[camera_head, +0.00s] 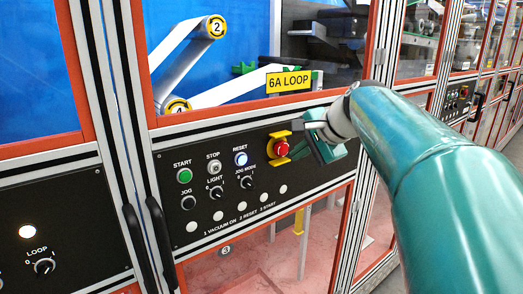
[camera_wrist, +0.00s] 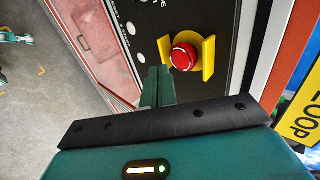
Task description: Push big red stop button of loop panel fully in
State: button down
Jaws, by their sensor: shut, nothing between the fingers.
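The big red stop button (camera_head: 280,147) sits on the right part of the black loop panel (camera_head: 220,212), between yellow guard plates. In the wrist view the red button (camera_wrist: 184,57) shows as a round mushroom head between two yellow guards (camera_wrist: 208,58). My gripper (camera_head: 318,140) is just right of the button in the head view. Its green fingers (camera_wrist: 158,87) are together and empty, with their tips beside and below-left of the button in the wrist view. I see no clear contact with the button; the exact gap cannot be told.
Green START (camera_head: 184,175), STOP (camera_head: 214,168) and lit RESET (camera_head: 240,159) buttons and several selector knobs share the panel. A yellow 6A LOOP sign (camera_head: 289,82) hangs above. Black door handles (camera_head: 161,240) stick out at the left. Open floor (camera_wrist: 35,100) shows in the wrist view.

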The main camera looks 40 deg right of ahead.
jog(key=v, duration=1)
jog(key=shift+s, duration=0.35)
jog(key=shift+d, duration=0.1)
jog(key=a+f+n+g, duration=0.3)
jog(key=a+f+n, duration=0.6)
jog(key=a+f, duration=0.7)
jog(key=s+a+f+n, duration=0.4)
jog(key=a+f+n, duration=0.4)
jog(key=a+f, duration=0.2)
jog(key=shift+s+a+f+n+g, duration=0.15)
jog(key=shift+s+a+n+g, duration=0.2)
jog(key=shift+a, duration=0.4)
